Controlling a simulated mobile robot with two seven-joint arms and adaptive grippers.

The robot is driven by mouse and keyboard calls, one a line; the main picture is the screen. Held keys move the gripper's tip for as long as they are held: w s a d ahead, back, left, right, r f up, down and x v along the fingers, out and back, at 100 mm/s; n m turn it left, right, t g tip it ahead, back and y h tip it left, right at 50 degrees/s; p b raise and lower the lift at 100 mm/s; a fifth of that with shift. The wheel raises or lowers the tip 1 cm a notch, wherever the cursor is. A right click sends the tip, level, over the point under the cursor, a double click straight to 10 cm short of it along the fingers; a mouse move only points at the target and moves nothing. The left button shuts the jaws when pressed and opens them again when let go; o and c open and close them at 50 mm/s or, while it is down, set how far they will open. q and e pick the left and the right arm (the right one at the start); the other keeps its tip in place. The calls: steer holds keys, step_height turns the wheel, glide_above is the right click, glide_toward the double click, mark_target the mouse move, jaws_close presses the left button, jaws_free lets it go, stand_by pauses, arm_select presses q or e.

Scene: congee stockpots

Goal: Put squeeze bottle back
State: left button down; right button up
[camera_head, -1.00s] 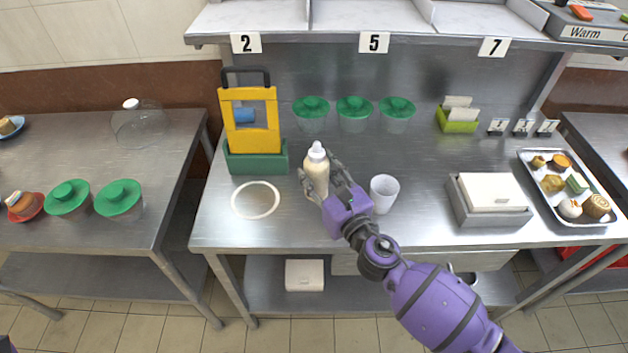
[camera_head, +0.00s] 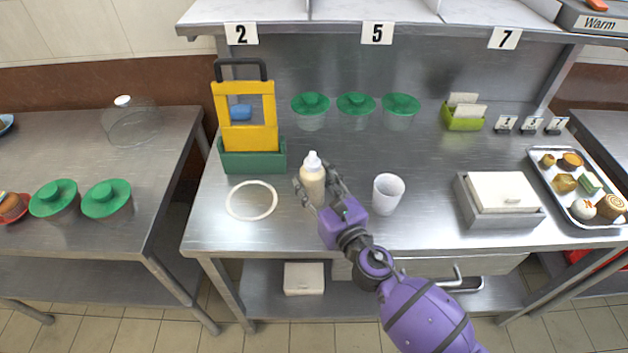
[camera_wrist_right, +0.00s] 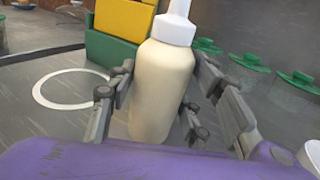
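The squeeze bottle (camera_head: 312,188) is cream-coloured with a white nozzle cap and is upright, left of the middle of the steel table. My right gripper (camera_head: 318,187) has its fingers on both sides of the bottle and is shut on it. The wrist view shows the bottle (camera_wrist_right: 163,90) between the fingers (camera_wrist_right: 155,110). Whether its base touches the table is hard to tell. A white ring (camera_head: 231,205) lies flat on the table just left of the bottle, and nothing stands in it. My left gripper is not in view.
A white cup (camera_head: 387,194) stands close to the right of my gripper. A yellow and green holder (camera_head: 250,163) stands behind the ring. Several green-lidded jars (camera_head: 356,104) line the back. A grey box (camera_head: 500,215) and a food tray (camera_head: 570,219) are on the right.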

steer(key=shift+o, duration=1.2)
steer(key=shift+r, duration=0.15)
steer(key=shift+s+r, duration=0.15)
steer(key=shift+r, duration=0.05)
steer(key=v, duration=0.7)
steer(key=b+v, duration=0.1)
steer(key=v, duration=0.2)
steer(key=shift+s+d+f, duration=0.2)
steer(key=shift+s+f, duration=0.05)
steer(key=shift+s, duration=0.1)
steer(key=shift+s+d+r, duration=0.1)
steer(key=shift+s, duration=0.2)
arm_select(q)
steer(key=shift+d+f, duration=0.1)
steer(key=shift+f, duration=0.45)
arm_select(e)
steer(key=shift+s+d+r, duration=0.1)
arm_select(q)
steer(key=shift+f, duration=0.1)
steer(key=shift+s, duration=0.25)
